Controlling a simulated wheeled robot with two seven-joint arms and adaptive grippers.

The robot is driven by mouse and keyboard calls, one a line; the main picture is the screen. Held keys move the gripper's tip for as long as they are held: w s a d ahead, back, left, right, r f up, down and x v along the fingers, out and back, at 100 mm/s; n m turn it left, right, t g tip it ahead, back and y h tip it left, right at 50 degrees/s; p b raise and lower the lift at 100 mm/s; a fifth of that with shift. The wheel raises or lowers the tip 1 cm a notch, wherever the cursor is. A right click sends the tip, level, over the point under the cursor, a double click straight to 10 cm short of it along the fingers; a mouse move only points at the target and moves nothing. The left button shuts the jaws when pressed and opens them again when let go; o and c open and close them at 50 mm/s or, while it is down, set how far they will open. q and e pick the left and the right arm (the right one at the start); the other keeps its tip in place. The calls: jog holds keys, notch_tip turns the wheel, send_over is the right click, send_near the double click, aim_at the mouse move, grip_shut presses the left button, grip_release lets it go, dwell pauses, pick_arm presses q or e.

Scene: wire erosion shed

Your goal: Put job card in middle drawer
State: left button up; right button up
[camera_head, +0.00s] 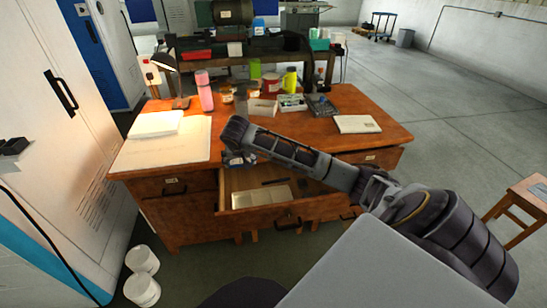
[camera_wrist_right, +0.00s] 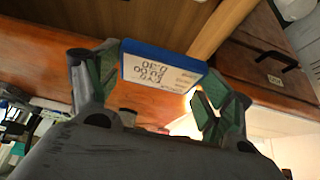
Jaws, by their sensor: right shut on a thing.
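The job card (camera_wrist_right: 160,70), a white card with a blue edge and dark print, is between the fingers of my right gripper (camera_wrist_right: 158,95) in the right wrist view. In the head view my right gripper (camera_head: 238,157) is over the desk's front edge, above the left part of the open middle drawer (camera_head: 288,213). The card is not clear there. The drawer is pulled out and holds a pale flat item (camera_head: 262,196) and a dark thin item (camera_head: 274,182). My right forearm hides part of the drawer's right side. My left gripper is not in view.
The wooden desk (camera_head: 225,130) carries papers (camera_head: 155,124), a pink bottle (camera_head: 205,92), a lamp (camera_head: 163,62), a tray (camera_head: 292,102) and jars. A closed left drawer (camera_head: 174,189) is beside the open one. White tubs (camera_head: 142,274) stand on the floor, and a stool (camera_head: 528,195) is at right.

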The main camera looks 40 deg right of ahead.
jog(key=shift+f, duration=0.1)
notch_tip(320, 180, down, 12)
jog(key=b, duration=0.2)
jog(key=shift+b, duration=0.4)
jog(key=shift+f, duration=0.8)
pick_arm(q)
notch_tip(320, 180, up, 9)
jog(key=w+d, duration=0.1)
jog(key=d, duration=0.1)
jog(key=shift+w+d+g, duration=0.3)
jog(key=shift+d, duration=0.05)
pick_arm(e)
jog(key=shift+w, duration=0.1)
jog(key=shift+w+d+b, duration=0.25)
jog(key=shift+w+b, duration=0.1)
jog(key=shift+w, duration=0.1)
jog(key=shift+w+d+b, duration=0.35)
jog(key=shift+w+d, duration=0.35)
jog(key=shift+w, duration=0.35)
jog(key=shift+w+d+f, duration=0.1)
jog(key=shift+w+f, duration=0.05)
jog(key=shift+f, duration=0.1)
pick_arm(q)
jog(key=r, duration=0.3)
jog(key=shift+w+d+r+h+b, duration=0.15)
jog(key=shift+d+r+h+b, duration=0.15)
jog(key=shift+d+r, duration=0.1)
pick_arm(e)
jog(key=shift+f, duration=0.4)
